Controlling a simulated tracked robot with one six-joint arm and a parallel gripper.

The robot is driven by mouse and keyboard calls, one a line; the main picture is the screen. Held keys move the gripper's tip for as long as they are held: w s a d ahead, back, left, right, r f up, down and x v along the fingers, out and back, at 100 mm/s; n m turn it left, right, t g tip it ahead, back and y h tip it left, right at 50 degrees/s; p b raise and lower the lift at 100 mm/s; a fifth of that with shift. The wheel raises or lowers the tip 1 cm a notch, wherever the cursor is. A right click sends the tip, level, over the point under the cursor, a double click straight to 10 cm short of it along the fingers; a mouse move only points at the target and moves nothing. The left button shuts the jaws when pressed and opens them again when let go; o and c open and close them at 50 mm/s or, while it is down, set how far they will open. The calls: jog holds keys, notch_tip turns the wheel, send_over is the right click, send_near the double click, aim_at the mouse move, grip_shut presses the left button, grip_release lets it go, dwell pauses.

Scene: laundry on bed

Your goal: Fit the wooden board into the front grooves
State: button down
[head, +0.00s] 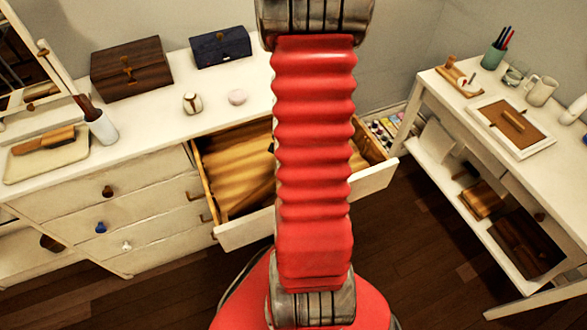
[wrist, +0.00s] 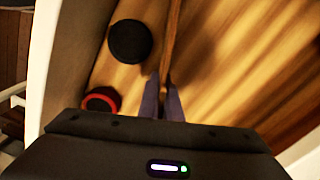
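In the wrist view, the wooden board (wrist: 171,40) shows edge-on as a thin brown strip running up from between my fingertips. My gripper (wrist: 165,88) has its two grey fingers close together, one on each side of the board, and looks shut on it. Both are inside the open drawer, whose pale front (head: 245,231) shows in the head view. The drawer has a light wooden floor (head: 236,170). My red arm hides the middle of the drawer, the gripper and the board in the head view. I cannot make out the front grooves in either view.
In the wrist view, a black round thing (wrist: 130,40) and a red-rimmed dark one (wrist: 101,100) lie left of the board. The white dresser top (head: 150,115) holds a brown box (head: 131,70) and a dark blue box (head: 220,48). A white table (head: 440,95) stands at right.

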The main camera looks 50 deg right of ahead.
notch_tip(320, 180, up, 18)
dwell(0.9)
dwell(0.4)
